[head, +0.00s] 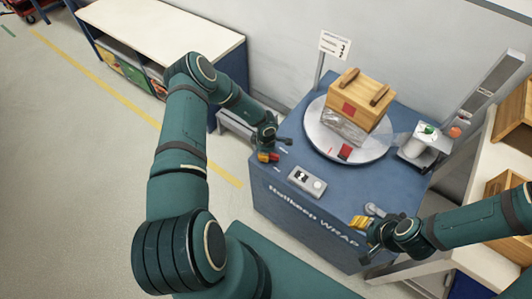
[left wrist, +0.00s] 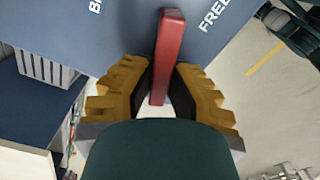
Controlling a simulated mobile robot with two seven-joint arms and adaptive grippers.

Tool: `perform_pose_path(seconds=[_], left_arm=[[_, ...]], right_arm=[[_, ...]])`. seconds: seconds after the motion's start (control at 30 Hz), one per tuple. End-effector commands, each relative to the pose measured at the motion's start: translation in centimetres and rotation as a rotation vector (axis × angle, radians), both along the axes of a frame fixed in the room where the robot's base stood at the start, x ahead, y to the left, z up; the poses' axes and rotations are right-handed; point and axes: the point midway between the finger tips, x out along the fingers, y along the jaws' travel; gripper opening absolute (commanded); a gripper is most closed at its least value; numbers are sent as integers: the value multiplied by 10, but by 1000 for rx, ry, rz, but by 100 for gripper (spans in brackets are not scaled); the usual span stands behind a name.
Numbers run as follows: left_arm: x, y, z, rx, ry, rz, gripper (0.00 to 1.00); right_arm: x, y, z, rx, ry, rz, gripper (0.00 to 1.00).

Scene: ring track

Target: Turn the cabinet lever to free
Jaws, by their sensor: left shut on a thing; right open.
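The red lever (left wrist: 168,50) stands out from the blue cabinet face in the left wrist view. The lettering FREE (left wrist: 216,14) is to its right, and another label, cut off and starting with B (left wrist: 95,6), is to its left. My left gripper (left wrist: 157,92) is shut on the lever, with its yellow fingers on both sides. In the head view my left gripper (head: 268,157) is at the left side of the blue wrapping cabinet (head: 275,205), where only a bit of red shows. My right gripper (head: 361,226) is open and empty near the cabinet's front right edge.
A turntable (head: 313,135) on the cabinet carries a wooden crate (head: 362,98). A control box (head: 307,181) sits on the top near the front. A white-topped bench (head: 165,28) stands behind left, and shelving with wooden boxes (head: 513,120) stands right. The floor at left is clear.

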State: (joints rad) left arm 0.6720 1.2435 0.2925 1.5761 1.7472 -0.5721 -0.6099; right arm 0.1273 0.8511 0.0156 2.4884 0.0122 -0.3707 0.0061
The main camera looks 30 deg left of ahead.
Motion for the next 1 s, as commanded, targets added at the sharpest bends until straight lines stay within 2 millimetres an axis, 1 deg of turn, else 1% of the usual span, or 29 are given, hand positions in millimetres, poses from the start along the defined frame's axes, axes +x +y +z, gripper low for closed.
perform_pose_path(seconds=[0.2,0.4,0.7,1.0], left_arm=[[-2,0,-1,-1,3,-170,0],[-3,-1,-1,0,3,-278,0],[-3,-1,-1,-1,3,-354,0],[-3,-1,-2,-1,3,-362,0]], right_arm=[[0,0,1,0,-1,0,47],[1,0,1,0,-2,-1,47],[1,0,2,0,-2,-1,47],[1,0,2,0,-2,-1,47]])
